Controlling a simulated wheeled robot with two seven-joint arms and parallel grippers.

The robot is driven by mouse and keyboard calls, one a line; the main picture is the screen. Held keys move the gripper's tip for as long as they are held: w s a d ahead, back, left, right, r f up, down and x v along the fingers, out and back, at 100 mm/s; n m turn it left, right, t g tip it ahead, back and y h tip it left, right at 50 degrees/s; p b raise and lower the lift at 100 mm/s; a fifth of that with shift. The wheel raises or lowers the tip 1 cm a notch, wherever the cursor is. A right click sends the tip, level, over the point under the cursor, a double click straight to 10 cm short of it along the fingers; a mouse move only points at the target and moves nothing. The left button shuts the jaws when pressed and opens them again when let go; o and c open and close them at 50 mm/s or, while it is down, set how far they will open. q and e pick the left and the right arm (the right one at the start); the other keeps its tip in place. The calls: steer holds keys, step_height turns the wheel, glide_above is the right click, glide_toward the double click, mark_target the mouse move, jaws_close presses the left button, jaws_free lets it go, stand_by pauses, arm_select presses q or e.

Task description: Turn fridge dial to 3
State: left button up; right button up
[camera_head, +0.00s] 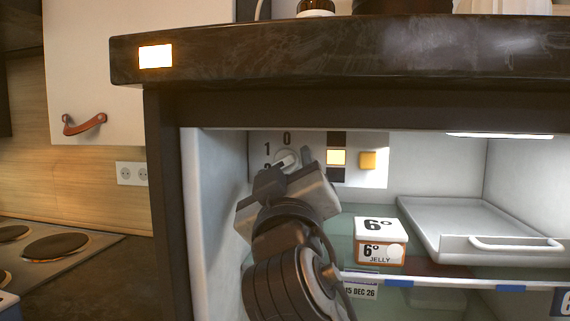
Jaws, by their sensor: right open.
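The fridge dial (287,160) is a small round white knob on a pale panel at the upper left inside the open fridge. The numbers 0 and 1 show above and left of it, and a further mark below is partly covered. My right gripper (282,172) is at the dial, its arm rising from below. Its jaws are open, close to the knob's lower side. I cannot tell if they touch it. The gripper hides the lower part of the dial's scale. My left gripper is not in view.
A jelly box (381,242) and a white tray (430,215) stand on the glass shelf to the right. The dark counter (340,50) overhangs the fridge. The fridge's left wall (212,185) is near my gripper.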

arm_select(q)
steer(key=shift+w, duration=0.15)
